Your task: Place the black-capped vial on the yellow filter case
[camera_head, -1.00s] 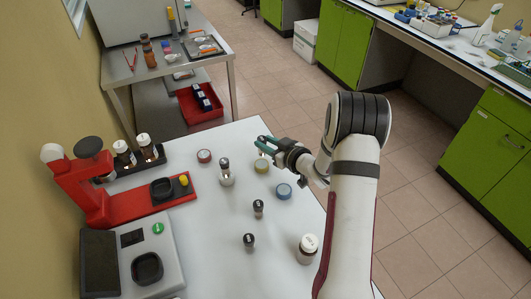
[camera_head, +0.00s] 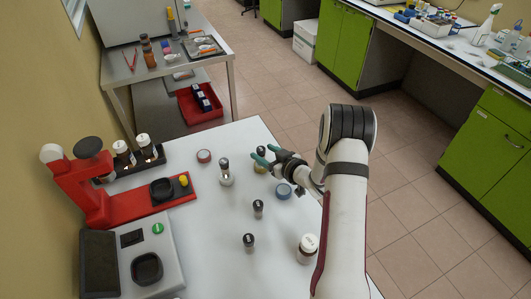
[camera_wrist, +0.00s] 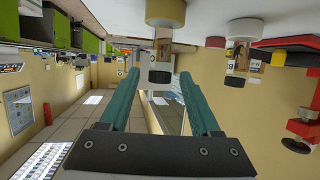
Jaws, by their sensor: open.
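The black-capped vial (camera_head: 261,151) stands upright on the yellow filter case (camera_head: 260,169), partly hidden by my gripper (camera_head: 263,155). In the wrist view, which is upside down, the vial (camera_wrist: 160,58) hangs from the yellow case (camera_wrist: 165,12), with its black cap (camera_wrist: 160,77) between the fingertips in the picture. My teal fingers (camera_wrist: 160,73) are open, with a gap on each side of the vial. How far the vial lies beyond the fingertips is hard to tell.
Another dark-capped vial (camera_head: 224,165) stands on a white case (camera_head: 227,180) to the left. A red case (camera_head: 204,156), a blue case (camera_head: 284,191), two loose vials (camera_head: 258,208) (camera_head: 249,242) and a white-capped bottle (camera_head: 307,248) are on the table. A red stand (camera_head: 85,190) is at left.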

